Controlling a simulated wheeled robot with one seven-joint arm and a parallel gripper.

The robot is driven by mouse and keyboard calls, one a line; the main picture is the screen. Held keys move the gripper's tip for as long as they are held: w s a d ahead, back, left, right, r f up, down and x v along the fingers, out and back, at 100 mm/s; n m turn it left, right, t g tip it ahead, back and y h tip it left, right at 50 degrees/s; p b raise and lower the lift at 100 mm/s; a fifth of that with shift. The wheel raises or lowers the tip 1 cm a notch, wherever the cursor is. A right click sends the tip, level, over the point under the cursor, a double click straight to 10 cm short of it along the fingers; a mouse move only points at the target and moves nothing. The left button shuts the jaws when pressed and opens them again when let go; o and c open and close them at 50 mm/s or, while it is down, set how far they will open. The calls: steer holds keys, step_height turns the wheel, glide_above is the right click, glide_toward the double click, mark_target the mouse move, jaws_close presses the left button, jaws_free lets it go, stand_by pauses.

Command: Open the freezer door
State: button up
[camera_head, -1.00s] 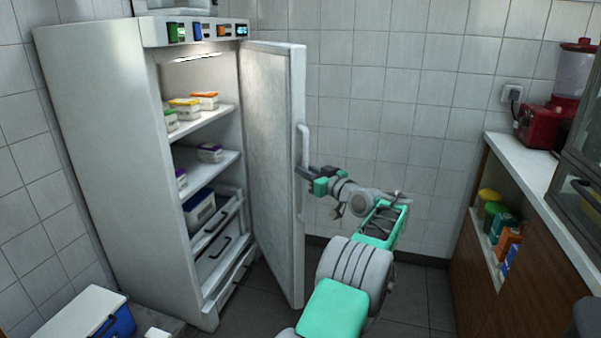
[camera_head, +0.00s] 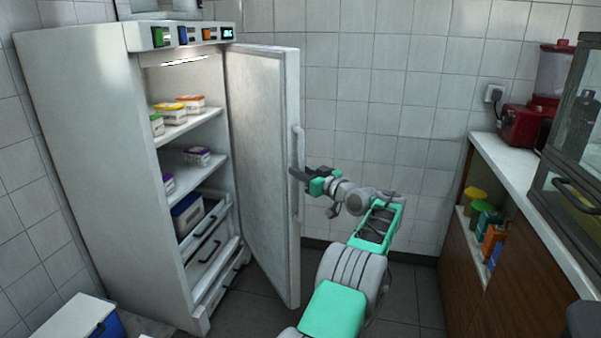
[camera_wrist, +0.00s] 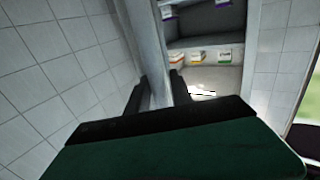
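The white freezer (camera_head: 95,150) stands at the left in the head view, and its door (camera_head: 262,165) is swung wide open to the right, showing the lit inside. The door has a long vertical handle (camera_head: 298,147) on its outer edge. My gripper (camera_head: 300,174) is at the handle's lower part. In the wrist view my gripper's two dark fingers (camera_wrist: 159,92) lie on either side of the pale door edge or handle. They look close around it, but I cannot tell whether they press on it.
Shelves inside hold several small tubs (camera_head: 178,106) and a blue-and-white box (camera_head: 187,213). A cool box (camera_head: 75,318) sits on the floor at the lower left. A counter (camera_head: 515,180) with a red blender (camera_head: 530,120) stands at the right. Dark floor is clear between.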

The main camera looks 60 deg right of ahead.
steer(key=shift+s, duration=0.1)
steer(key=v, duration=0.7)
steer(key=shift+s+p, duration=0.3)
steer(key=shift+p, duration=0.05)
steer(key=shift+a, duration=0.15)
steer(key=shift+c, duration=0.4)
